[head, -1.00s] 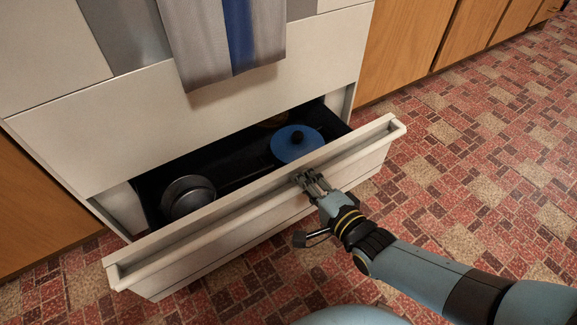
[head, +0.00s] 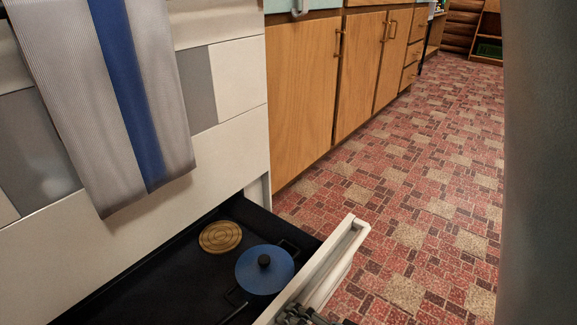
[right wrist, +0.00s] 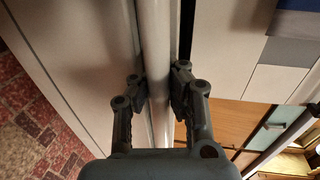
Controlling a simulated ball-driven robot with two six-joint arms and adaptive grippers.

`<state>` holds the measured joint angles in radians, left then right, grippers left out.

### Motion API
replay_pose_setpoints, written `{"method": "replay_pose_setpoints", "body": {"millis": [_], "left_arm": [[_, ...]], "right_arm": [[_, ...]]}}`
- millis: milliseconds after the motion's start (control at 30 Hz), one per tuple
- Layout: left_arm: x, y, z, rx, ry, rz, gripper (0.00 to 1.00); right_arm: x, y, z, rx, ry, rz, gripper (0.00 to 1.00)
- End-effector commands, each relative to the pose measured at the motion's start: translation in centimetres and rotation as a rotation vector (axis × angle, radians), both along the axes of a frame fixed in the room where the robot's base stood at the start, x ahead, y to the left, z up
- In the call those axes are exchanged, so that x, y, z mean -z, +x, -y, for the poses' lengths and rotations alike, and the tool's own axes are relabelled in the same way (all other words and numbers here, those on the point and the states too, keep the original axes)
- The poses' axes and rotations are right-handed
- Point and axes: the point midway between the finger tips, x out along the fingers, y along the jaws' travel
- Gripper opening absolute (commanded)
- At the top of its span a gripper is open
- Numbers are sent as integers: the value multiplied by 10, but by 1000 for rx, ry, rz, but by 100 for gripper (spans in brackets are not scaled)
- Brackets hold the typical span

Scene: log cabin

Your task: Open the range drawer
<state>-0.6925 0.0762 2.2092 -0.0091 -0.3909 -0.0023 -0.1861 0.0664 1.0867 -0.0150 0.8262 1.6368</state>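The range drawer (head: 330,262) is pulled well out from the white range (head: 215,160). Its dark inside shows, with a blue lidded pot (head: 248,275) and a round wooden trivet (head: 220,237) in it. The drawer's left part is out of the head view. My right gripper (head: 300,316) shows only in part at the bottom edge, at the drawer front. In the right wrist view, the fingers of this gripper (right wrist: 158,88) are closed on both sides of the pale drawer-front rail (right wrist: 156,40). My left gripper is not in view.
A striped towel (head: 125,100) hangs on the range front above the drawer. Wooden cabinets (head: 300,95) run along the wall to the right. The patterned floor (head: 420,190) beside them is clear.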

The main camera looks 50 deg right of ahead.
Motion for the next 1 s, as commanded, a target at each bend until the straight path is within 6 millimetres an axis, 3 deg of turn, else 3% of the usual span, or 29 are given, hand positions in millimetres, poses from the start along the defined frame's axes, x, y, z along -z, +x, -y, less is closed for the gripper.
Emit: {"method": "replay_pose_setpoints", "body": {"millis": [233,400,467,767,1000], "left_arm": [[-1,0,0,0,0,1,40],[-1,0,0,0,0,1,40],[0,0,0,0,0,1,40],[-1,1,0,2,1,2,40],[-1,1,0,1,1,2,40]], "right_arm": [[-4,3,0,-1,2,13,0],[-3,2,0,-1,1,9,23],[-2,2,0,-1,0,8,28],[-1,0,0,0,0,2,28],[-6,-31,1,-1,0,0,28]]}}
